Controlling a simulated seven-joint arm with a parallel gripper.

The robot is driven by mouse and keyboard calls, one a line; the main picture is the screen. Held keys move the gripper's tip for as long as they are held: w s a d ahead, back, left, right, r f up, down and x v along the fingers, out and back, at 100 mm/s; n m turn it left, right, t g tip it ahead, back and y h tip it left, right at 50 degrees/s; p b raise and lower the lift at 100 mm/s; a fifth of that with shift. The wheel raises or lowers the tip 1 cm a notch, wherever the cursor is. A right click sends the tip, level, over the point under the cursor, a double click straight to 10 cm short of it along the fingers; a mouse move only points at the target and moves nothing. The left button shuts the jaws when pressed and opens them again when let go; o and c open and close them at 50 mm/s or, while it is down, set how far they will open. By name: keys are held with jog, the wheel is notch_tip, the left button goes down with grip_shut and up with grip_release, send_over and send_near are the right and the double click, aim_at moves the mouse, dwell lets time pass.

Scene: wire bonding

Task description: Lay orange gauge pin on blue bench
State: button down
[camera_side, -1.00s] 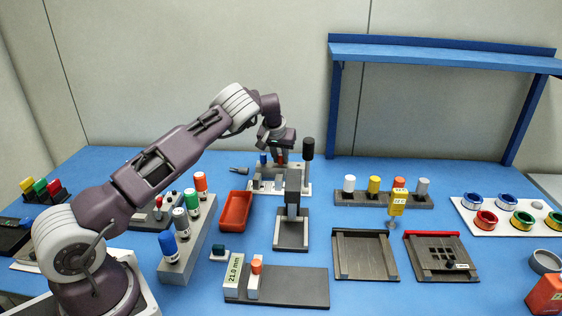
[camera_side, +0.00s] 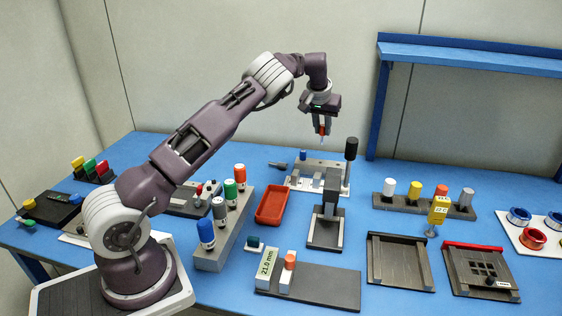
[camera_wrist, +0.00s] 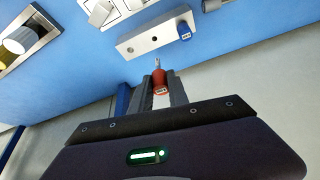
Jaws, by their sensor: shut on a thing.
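My gripper (camera_side: 321,130) is raised above the back of the bench, pointing down. It is shut on the orange gauge pin (camera_side: 321,131), whose thin tip hangs below the fingers. In the wrist view the pin's orange handle (camera_wrist: 160,82) sits between the two fingers (camera_wrist: 160,92), with its metal tip pointing away from the gripper. The pin is clear of the blue bench (camera_side: 225,147). A grey holder block (camera_wrist: 150,38) lies beyond the tip, with a blue pin (camera_wrist: 185,31) in it and an empty hole.
The holder stands on a light plate beside a black-topped post (camera_side: 350,150). A small dark piece (camera_side: 278,164) lies to its left. A red tray (camera_side: 272,204) and a dark stand (camera_side: 327,225) are in front. Bare bench shows at the back left.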

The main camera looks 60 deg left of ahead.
jog(key=shift+a, duration=0.1)
jog(key=s+a+m+y, duration=0.2)
jog(key=s+a+m, duration=0.25)
jog(key=a, duration=0.45)
jog(key=s+a+m+y, duration=0.3)
jog(key=s+a, duration=0.3)
jog(key=a, duration=0.3)
jog(key=s+d+f+m+t, duration=0.2)
jog(key=d+f+m+t, duration=0.25)
jog(key=d+m, duration=0.35)
jog(key=shift+m+t, duration=0.25)
jog(key=shift+m, duration=0.2)
jog(key=f, duration=0.5)
jog(key=a+f, duration=0.1)
jog(key=f, duration=0.1)
jog(key=shift+w+f, duration=0.25)
jog(key=c, duration=1.2)
grip_release()
